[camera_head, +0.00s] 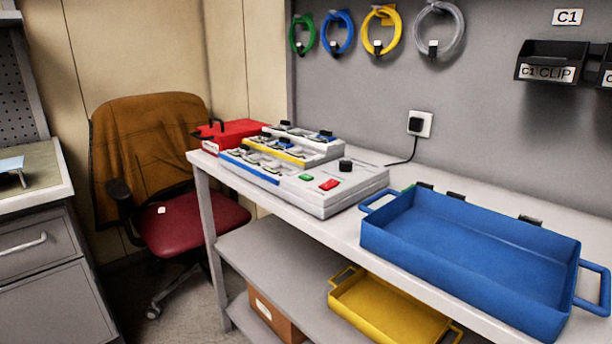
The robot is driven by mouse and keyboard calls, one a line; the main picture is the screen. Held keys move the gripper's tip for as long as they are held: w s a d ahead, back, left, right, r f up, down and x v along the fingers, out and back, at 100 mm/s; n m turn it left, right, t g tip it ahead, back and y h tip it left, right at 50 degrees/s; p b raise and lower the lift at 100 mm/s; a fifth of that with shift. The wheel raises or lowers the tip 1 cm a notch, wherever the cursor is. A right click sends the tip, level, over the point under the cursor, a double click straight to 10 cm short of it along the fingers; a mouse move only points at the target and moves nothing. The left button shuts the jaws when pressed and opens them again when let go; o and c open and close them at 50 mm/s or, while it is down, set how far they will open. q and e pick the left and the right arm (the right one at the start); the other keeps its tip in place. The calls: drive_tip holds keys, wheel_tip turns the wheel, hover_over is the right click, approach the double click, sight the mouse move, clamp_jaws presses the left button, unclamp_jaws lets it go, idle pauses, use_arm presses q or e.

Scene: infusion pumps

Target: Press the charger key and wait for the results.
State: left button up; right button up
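A light grey device, likely the charger (341,193), sits on the white table toward its left end. Its sloped top carries a green key (306,177), a red key (329,184) and a black knob (345,165). Behind and left of the keys are stepped rows of bays (265,163) with blue and yellow edge strips and small items in them. I cannot read any label or result on it. Neither of my grippers is in the picture.
An empty blue tray (470,247) covers the table's right part. A red box (232,134) stands behind the charger's left end. A chair (190,222) stands left. A cable runs to a wall plug (416,124).

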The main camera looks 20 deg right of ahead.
clamp_jaws()
idle(1.4)
